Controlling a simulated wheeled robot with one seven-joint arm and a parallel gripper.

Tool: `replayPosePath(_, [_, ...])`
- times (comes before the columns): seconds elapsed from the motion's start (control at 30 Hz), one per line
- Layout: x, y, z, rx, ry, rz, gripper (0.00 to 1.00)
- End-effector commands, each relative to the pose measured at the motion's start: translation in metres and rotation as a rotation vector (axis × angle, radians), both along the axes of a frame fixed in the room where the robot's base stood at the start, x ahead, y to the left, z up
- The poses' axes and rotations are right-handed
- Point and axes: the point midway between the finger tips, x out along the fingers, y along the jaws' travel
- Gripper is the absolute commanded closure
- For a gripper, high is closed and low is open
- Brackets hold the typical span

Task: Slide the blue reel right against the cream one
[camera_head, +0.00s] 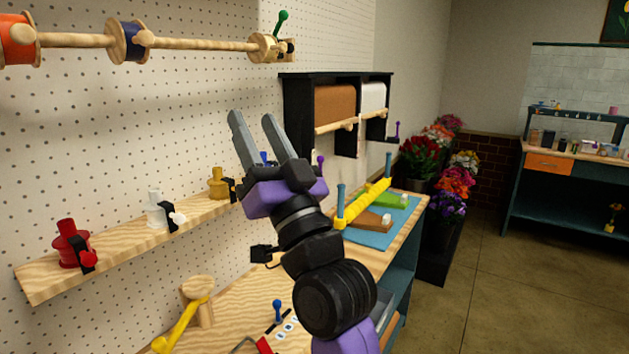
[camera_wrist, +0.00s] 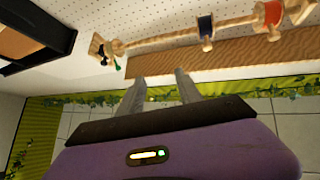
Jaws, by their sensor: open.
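The blue reel (camera_head: 130,41) sits on a wooden rod (camera_head: 200,44) along the pegboard wall, at upper left in the head view. It also shows in the wrist view (camera_wrist: 206,27), upper right. A gap of bare rod lies between it and a pale wooden disc (camera_head: 262,47) at the rod's right end. I cannot tell whether this disc is the cream reel or an end stop; no other clearly cream reel shows. My gripper (camera_head: 252,116) is open and empty, below and right of the blue reel, apart from the rod. Its fingers also show in the wrist view (camera_wrist: 160,77).
An orange reel (camera_head: 18,40) sits left of the blue one. A green knob (camera_head: 281,22) stands at the rod's right end. Below, a wall shelf (camera_head: 115,243) holds red, white and yellow fittings. A black cabinet (camera_head: 298,105) hangs right of the rod.

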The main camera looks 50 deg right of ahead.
Motion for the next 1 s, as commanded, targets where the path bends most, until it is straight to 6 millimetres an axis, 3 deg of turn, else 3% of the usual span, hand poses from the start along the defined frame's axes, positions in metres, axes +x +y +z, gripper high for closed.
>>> replayPosePath(0.5, [-0.041, -0.052, -0.063, -0.04, 0.097, -0.123, 0.58])
replayPosePath(1.0, [-0.052, -0.065, -0.078, -0.046, 0.124, -0.156, 0.58])
